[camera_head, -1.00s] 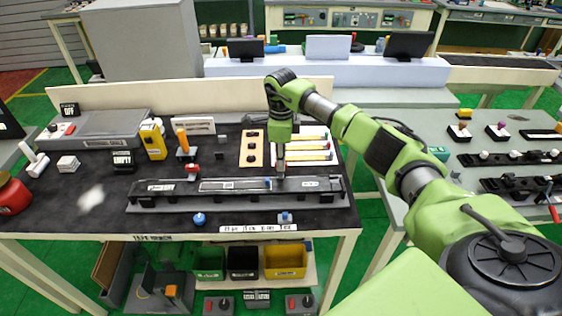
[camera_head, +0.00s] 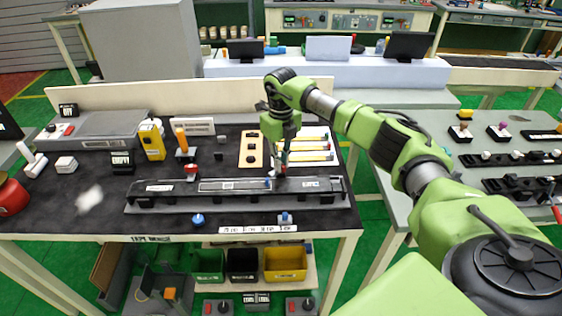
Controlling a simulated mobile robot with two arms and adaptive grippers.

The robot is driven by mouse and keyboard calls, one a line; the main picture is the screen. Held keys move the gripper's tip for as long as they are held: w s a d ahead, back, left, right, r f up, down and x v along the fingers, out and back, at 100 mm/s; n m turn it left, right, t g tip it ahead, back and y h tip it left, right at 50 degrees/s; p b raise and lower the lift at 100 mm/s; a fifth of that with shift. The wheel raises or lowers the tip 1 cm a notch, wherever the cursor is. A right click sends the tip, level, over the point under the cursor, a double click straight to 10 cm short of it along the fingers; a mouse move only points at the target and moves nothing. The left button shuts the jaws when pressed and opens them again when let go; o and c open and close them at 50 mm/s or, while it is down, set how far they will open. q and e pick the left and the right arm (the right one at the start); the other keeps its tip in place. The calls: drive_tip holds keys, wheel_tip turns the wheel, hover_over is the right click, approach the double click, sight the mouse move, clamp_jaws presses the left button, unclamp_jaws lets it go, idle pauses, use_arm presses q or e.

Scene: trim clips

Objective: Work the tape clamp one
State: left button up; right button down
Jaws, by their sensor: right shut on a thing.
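A long dark trim (camera_head: 225,187) lies on a grey base (camera_head: 160,207) near the front of the left table. A small clamp with a red top (camera_head: 191,167) stands at the trim's back edge, left of centre. My right gripper (camera_head: 279,174) points down at the right part of the trim. It is shut on a small clamp there, mostly hidden by the fingers; a bit of red shows beside them. Which clamp is number one cannot be read. My left gripper is out of view.
A tan board (camera_head: 251,148) and several coloured strips lie behind the trim. A yellow device (camera_head: 152,140) and an orange-handled tool (camera_head: 181,141) stand at the back left. Blue knobs (camera_head: 198,220) sit at the front edge. The table's left front is mostly clear.

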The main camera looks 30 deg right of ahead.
drive_tip(key=shift+m, duration=1.1)
drive_tip(key=c, duration=2.1)
unclamp_jaws()
drive_tip(key=shift+c, duration=0.2)
drive_tip(key=shift+r, duration=0.1)
wheel_tip(320, 180, up, 12)
